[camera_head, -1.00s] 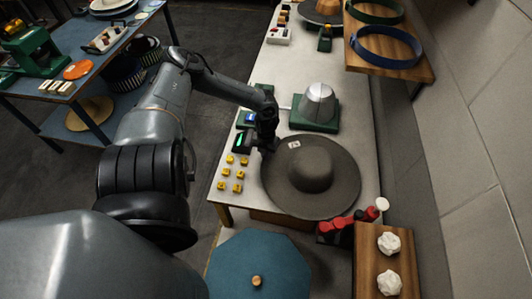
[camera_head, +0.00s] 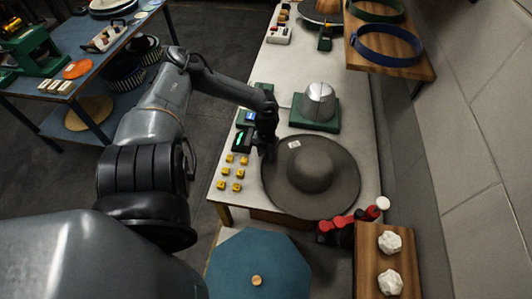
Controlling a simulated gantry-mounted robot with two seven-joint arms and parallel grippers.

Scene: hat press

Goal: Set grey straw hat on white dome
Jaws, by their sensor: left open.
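The grey straw hat (camera_head: 310,176) lies brim down on the light worktable, with a small white tag on its brim. The white dome (camera_head: 318,101) looks silvery white and stands on a green base just behind the hat, with nothing on it. My left gripper (camera_head: 268,150) points down at the hat's left brim edge, its fingers small and dark. It is open; I cannot tell whether a finger touches the brim. My right gripper is out of view.
Several yellow blocks (camera_head: 225,172) lie left of the hat. A green device with a lit display (camera_head: 241,139) stands beside my gripper. Red-handled items (camera_head: 345,220) and a wooden board with white crumpled pieces (camera_head: 372,268) are at the front right. A wooden shelf (camera_head: 415,68) overhangs the back right.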

